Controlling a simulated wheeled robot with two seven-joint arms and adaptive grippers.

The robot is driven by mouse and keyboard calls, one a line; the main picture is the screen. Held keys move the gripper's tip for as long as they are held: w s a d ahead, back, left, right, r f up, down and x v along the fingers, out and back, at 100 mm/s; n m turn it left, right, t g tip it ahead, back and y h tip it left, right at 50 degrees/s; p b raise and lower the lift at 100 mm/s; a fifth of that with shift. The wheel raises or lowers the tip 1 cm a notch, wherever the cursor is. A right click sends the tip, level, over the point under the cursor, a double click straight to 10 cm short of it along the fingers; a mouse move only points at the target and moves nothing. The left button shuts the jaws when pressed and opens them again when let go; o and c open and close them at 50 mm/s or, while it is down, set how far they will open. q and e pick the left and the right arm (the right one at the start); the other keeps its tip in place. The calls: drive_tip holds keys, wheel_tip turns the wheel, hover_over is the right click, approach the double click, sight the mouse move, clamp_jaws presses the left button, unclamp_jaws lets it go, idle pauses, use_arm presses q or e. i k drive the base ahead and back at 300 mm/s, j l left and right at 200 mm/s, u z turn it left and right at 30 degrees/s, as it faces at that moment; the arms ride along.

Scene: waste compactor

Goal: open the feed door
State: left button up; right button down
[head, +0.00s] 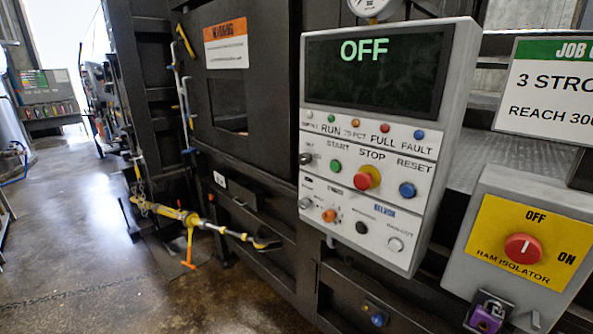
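A dark steel door-like panel (212,88) with an orange-topped warning label (226,46) stands at the upper left of the machine front, left of the control box. I take it to be the feed door. It looks flush with its frame. A dark rectangular window or opening (229,106) shows in its lower part. A yellow-tipped lever (185,42) and a grey rod (176,72) run along its left edge. I cannot tell whether a latch is engaged. Neither of my grippers is in view.
The control box (370,140) reads OFF and juts out right of the door. A ram isolator box (525,245) with a purple padlock (487,316) is at lower right. The left floor (70,240) is mostly clear.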

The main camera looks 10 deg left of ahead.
sight(268, 76)
drive_tip(key=i+j, duration=0.15)
drive_tip(key=j, duration=0.2)
drive_tip(key=i+j+z, duration=0.1)
drive_tip(key=j, duration=0.3)
drive_tip(key=i+j, duration=0.25)
drive_tip(key=j, duration=0.15)
drive_tip(key=i+j+z, duration=0.1)
drive_tip(key=j, duration=0.25)
drive_tip(key=i+j, duration=0.2)
drive_tip(key=j, duration=0.2)
drive_tip(key=i+j+z, duration=0.1)
drive_tip(key=j, duration=0.3)
drive_tip(key=i+j, duration=0.2)
drive_tip(key=j, duration=0.2)
drive_tip(key=i+j+z, duration=0.1)
drive_tip(key=j, duration=0.3)
drive_tip(key=i+j, duration=0.15)
drive_tip(key=j, duration=0.25)
drive_tip(key=i+j, duration=0.15)
drive_tip(key=j, duration=0.25)
drive_tip(key=i+j+z, duration=0.1)
drive_tip(key=j, duration=0.3)
drive_tip(key=i+j, duration=0.2)
drive_tip(key=j, duration=0.2)
drive_tip(key=i+j, duration=0.15)
drive_tip(key=j, duration=0.25)
drive_tip(key=z, duration=0.05)
